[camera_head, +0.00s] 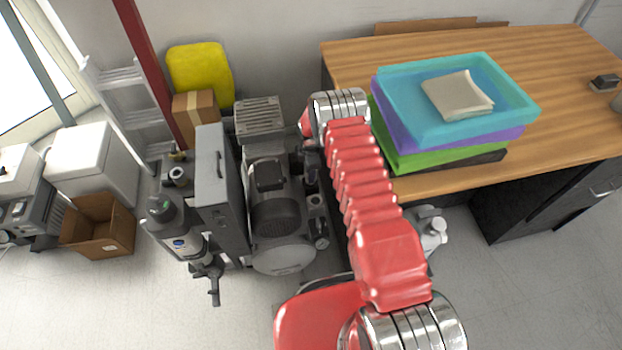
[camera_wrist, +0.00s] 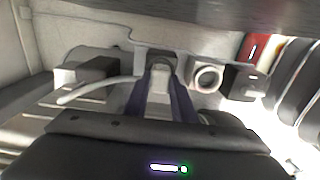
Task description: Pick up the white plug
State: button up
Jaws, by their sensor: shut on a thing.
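The white plug (camera_wrist: 159,88) is in the middle of the wrist view, between the two dark fingers of my gripper (camera_wrist: 161,72). My gripper is shut on it. A pale wall or panel with fittings lies just beyond the fingertips. I cannot tell whether the plug is still touching or seated in anything there. In the head view my red arm reaches away toward the wall, left of the desk, and the plug and fingers cannot be made out.
A round white socket (camera_wrist: 206,77) and a dark box (camera_wrist: 243,82) sit right of the fingers. A white cable (camera_wrist: 98,88) runs left. In the head view, grey compressor equipment (camera_head: 278,215) stands left of my arm; the wooden desk (camera_head: 570,60) with stacked trays (camera_head: 515,90) is right.

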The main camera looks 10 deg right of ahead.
grip_shut()
jog(key=shift+r, duration=0.1)
dwell(0.4)
notch_tip(320, 180, up, 28)
dwell(0.7)
jog(key=shift+m, duration=0.3)
dwell(0.5)
